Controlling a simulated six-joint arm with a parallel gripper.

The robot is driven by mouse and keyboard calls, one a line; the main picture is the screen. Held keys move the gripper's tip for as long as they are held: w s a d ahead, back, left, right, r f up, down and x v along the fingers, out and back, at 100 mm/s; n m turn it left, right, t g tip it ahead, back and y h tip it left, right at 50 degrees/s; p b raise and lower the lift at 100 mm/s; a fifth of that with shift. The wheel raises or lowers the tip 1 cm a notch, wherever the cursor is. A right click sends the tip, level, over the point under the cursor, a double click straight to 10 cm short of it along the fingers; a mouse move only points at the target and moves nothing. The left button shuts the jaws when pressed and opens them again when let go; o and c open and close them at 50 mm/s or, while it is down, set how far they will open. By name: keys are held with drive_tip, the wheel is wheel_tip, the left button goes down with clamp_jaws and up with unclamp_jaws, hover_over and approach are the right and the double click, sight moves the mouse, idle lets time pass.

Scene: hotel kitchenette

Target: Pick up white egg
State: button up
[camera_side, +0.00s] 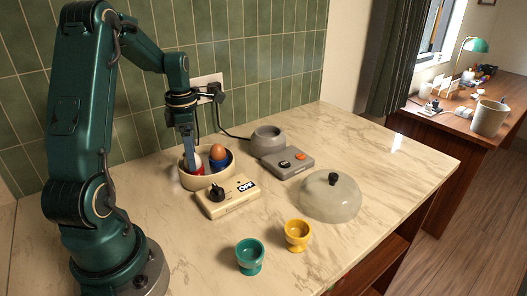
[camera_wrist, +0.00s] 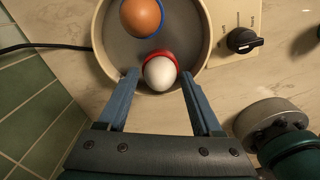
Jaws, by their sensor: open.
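The white egg (camera_wrist: 159,73) sits in a red cup (camera_wrist: 149,58) inside a round cream bowl (camera_wrist: 202,17). In the side view the white egg (camera_side: 197,160) is partly hidden by my gripper. A brown egg (camera_wrist: 141,17) sits in a blue cup (camera_wrist: 158,33) in the same bowl, beyond the white egg in the wrist view. My gripper (camera_wrist: 158,73) is open, with one blue finger on each side of the white egg. I cannot tell whether the fingers touch it.
A cream box with a black knob (camera_side: 228,197) stands in front of the bowl. A grey device (camera_side: 286,161), a glass dome lid (camera_side: 331,197), a green egg cup (camera_side: 249,256) and a yellow egg cup (camera_side: 298,235) stand on the marble counter (camera_side: 380,150). A tiled wall rises behind the bowl.

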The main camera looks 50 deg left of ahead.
drive_tip(key=shift+f, duration=0.35)
drive_tip(key=c, duration=0.6)
